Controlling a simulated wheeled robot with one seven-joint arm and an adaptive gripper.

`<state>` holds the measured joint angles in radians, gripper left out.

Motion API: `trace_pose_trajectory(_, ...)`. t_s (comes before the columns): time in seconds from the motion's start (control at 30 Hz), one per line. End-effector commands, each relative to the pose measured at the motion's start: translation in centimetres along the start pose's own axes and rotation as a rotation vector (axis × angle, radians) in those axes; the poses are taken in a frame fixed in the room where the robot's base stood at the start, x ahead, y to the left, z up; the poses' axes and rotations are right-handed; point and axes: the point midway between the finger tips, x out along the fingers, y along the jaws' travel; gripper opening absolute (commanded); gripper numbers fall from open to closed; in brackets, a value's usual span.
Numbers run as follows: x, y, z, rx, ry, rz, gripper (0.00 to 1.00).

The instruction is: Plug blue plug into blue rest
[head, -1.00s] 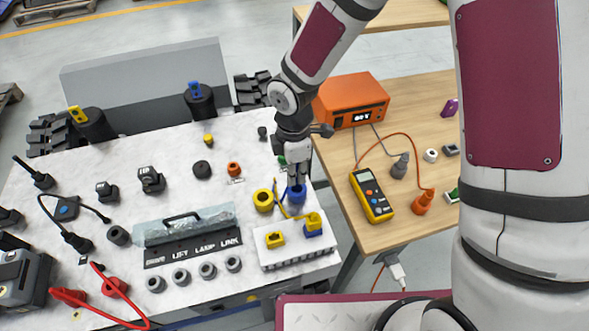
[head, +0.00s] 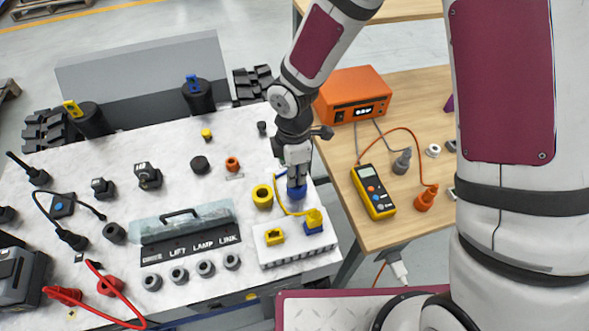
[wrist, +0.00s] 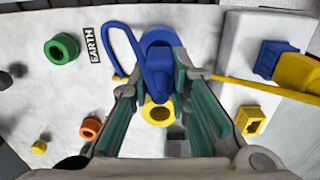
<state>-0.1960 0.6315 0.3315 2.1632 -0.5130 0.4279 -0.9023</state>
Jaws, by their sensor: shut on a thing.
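My gripper (wrist: 160,101) is shut on the blue plug (wrist: 158,72), which has a blue cable loop at its left in the wrist view. The blue rest (wrist: 157,36) is a round blue ring just beyond the plug. In the head view the blue rest (head: 297,192) stands on the white bench top, right under my gripper (head: 296,178). The plug overlaps the rest in the wrist view. My fingers hide most of the plug in the head view, so I cannot tell whether its tip is inside the rest.
A yellow ring (head: 262,197) stands left of the blue rest. A white block (head: 290,252) in front carries a yellow socket (head: 274,237) and a yellow plug (head: 314,218) on a blue socket (head: 313,229). A yellow cable passes close to my gripper. A green ring (wrist: 62,49) stands nearby.

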Motion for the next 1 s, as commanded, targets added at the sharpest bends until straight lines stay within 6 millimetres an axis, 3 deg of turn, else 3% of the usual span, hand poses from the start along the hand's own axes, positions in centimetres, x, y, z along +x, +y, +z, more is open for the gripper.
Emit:
trace_pose_trajectory(0.9,2.1,0.0,0.0,-0.001,0.0,0.0,0.0)
trace_pose_trajectory(0.93,2.1,0.0,0.0,-0.001,0.0,0.0,0.2)
trace_pose_trajectory(1.0,2.1,0.0,0.0,-0.001,0.0,0.0,0.36)
